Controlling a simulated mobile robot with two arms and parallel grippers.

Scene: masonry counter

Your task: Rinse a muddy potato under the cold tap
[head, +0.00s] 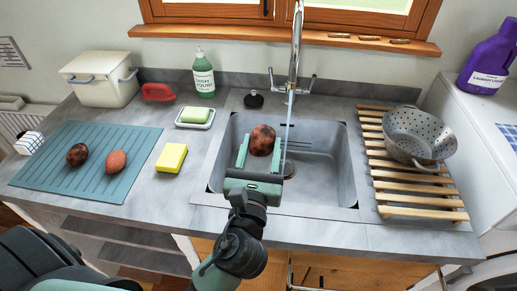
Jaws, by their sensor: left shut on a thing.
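A reddish-brown potato with dark mud patches (263,140) is held over the sink basin (330,180). My left gripper (259,148) is shut on it, a finger on each side. The chrome tap (296,45) stands behind the sink, and a thin stream of water (290,125) falls from it just right of the potato. I cannot tell whether the water touches the potato. A dark, muddy potato (77,154) and a cleaner-looking reddish potato (116,162) lie on the teal mat (75,187) at the left. My right gripper is not in view.
A yellow sponge (172,157), a green soap bar (194,115) and a dish liquid bottle (203,75) stand left of the sink. A dark plug (253,99) lies behind it. A colander (419,135) sits on the wooden rack (415,188) at the right.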

